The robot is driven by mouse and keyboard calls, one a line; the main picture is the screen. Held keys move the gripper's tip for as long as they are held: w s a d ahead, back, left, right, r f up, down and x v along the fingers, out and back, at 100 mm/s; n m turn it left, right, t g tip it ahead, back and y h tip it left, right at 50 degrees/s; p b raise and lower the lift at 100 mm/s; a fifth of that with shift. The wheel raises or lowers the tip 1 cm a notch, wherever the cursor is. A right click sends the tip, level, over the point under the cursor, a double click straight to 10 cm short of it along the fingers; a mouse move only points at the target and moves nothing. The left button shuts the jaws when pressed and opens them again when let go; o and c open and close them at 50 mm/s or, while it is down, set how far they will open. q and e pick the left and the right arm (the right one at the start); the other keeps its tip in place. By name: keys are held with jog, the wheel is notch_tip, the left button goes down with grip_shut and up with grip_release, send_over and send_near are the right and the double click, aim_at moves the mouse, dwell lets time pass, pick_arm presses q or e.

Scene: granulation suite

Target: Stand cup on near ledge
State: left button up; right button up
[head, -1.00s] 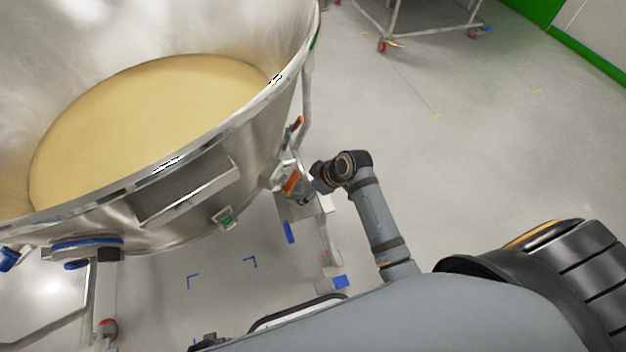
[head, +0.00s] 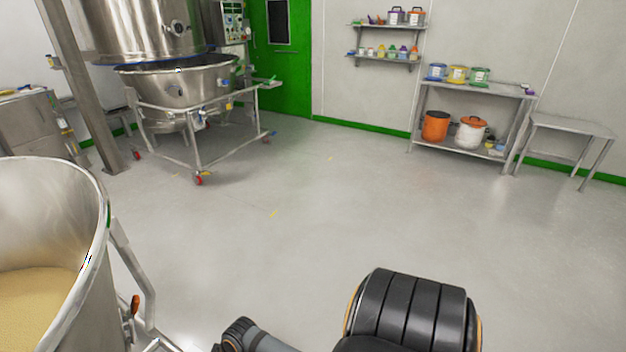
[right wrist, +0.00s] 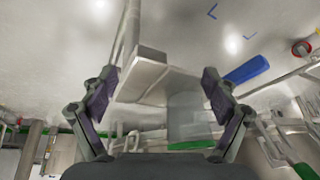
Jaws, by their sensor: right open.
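My right gripper (right wrist: 157,84) is open in the right wrist view, its two dark finger pads wide apart. A see-through grey shape with a green lower edge (right wrist: 190,125) shows between and beyond the fingers. It may be the cup, but I cannot tell for certain, nor whether the gripper touches it. A pale steel plate or ledge (right wrist: 148,76) lies just beyond the fingertips. In the head view no cup or ledge can be made out. My right gripper is out of that view, and my left gripper shows in neither view.
A large steel bowl of yellow powder (head: 92,262) stands at the near left, with an orange handle (head: 135,305) beside it. A wheeled steel vessel (head: 180,90) stands further back. Shelving with tubs (head: 470,90) and a small table (head: 572,124) line the wall. The middle floor is clear.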

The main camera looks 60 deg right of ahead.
jog(key=s+d+f+m+g+h, duration=0.1)
jog(key=s+d+f+m+h, duration=0.2)
jog(key=s+f, duration=0.95)
jog(key=s+d+f+m+g, duration=0.2)
jog(key=s+d+f, duration=0.4)
jog(key=s+f, duration=0.7)
pick_arm(q)
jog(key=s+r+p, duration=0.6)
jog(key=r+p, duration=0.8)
jog(key=p, duration=0.2)
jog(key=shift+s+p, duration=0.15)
jog(key=shift+p, duration=0.25)
pick_arm(e)
jog(key=s+r, duration=0.3)
jog(key=r, duration=0.4)
jog(key=s+r, duration=0.4)
jog(key=r, duration=0.4)
jog(key=shift+s+a+r, duration=0.15)
jog(key=shift+s, duration=0.1)
